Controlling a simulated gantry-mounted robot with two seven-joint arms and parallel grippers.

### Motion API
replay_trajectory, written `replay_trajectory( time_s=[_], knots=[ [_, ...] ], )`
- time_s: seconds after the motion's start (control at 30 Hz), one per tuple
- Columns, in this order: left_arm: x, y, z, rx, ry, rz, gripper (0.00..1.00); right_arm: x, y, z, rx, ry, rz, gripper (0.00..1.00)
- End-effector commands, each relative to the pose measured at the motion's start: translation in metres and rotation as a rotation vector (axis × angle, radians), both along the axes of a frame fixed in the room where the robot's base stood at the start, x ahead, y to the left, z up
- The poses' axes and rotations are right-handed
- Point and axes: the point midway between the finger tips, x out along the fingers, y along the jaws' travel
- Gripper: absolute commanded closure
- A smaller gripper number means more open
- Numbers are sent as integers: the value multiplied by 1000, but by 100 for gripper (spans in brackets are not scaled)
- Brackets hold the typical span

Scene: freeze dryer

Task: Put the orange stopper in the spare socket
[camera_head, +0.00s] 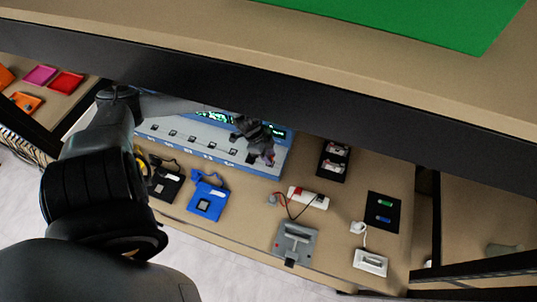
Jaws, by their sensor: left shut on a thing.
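My left gripper (262,150) reaches in from the left under the dark shelf edge. It is shut over the right part of a blue-and-white panel (185,141). A small reddish-orange bit shows at its fingertips and is probably the orange stopper, mostly hidden by the fingers. Several small dark sockets run in rows along the panel. I cannot tell which one is the spare socket. The gripper covers part of the panel, and I cannot tell whether the stopper touches it. My right gripper is not in view.
A blue device (208,200), a black device (163,186), a white-and-red block (308,197), a grey box (295,243) and a black tray (383,212) lie on the bench. The dark shelf edge (330,105) overhangs the panel. Bare bench shows around the devices.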

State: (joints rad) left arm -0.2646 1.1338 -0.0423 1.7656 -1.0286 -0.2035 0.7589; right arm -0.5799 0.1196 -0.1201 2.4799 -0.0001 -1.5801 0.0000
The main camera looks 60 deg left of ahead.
Motion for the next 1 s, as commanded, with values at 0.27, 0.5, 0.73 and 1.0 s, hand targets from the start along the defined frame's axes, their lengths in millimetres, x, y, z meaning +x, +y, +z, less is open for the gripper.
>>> replay_trajectory(
  time_s=[0.27,0.5,0.73,1.0],
  knots=[
    [0,0,-3,0,0,0,100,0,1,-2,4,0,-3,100],
    [0,0,-8,-1,-1,0,100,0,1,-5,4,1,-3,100],
    [0,0,-12,-1,-1,0,100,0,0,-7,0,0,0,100],
    [0,0,-18,-1,-1,0,100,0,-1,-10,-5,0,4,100]
  ],
)
